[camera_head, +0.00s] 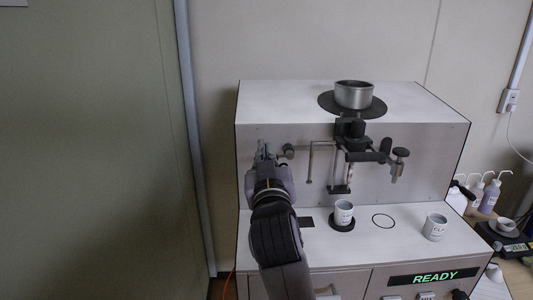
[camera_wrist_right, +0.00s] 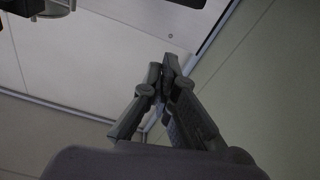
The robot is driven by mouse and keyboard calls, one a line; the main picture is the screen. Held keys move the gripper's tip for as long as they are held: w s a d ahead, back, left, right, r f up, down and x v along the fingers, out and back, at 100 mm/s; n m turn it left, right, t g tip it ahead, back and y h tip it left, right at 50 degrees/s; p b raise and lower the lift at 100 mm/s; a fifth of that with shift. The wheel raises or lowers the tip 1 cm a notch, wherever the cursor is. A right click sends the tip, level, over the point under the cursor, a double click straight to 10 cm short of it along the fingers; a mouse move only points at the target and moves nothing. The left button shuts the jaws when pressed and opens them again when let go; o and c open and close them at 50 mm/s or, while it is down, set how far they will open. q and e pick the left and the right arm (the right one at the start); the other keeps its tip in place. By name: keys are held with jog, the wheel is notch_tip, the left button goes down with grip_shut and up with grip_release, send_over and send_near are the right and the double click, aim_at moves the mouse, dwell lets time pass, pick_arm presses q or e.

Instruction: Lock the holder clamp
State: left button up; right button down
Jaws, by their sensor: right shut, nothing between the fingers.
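A dark clamp-like mechanism (camera_head: 356,132) is mounted on the front face of the white analyser, below a round black plate (camera_head: 327,104) bearing a metal pan (camera_head: 354,95). A dark arm with knobs (camera_head: 400,153) reaches right from it; I cannot tell whether it is locked. My right gripper (camera_head: 263,149) is at the left part of the analyser's front face, well left of the mechanism and next to a small round knob (camera_head: 289,151). In the right wrist view my right gripper (camera_wrist_right: 163,67) is shut and empty, its fingertips together. My left gripper is not in view.
A cup (camera_head: 344,210) stands on a black disc on the lower deck, beside an empty ring mark (camera_head: 383,221). Another cup (camera_head: 436,227) stands further right. A thin bent rod (camera_head: 310,160) stands out between gripper and mechanism. Bottles (camera_head: 488,196) are at far right.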

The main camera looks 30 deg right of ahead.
jog(key=p+x, duration=0.3)
jog(key=x, duration=0.5)
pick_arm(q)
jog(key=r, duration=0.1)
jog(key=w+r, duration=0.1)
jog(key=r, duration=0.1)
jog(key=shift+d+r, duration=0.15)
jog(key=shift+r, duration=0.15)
pick_arm(e)
jog(key=f, duration=0.2)
jog(key=s+f, duration=0.1)
jog(key=shift+s+f, duration=0.15)
jog(key=shift+f, duration=0.25)
jog(key=shift+f, duration=0.1)
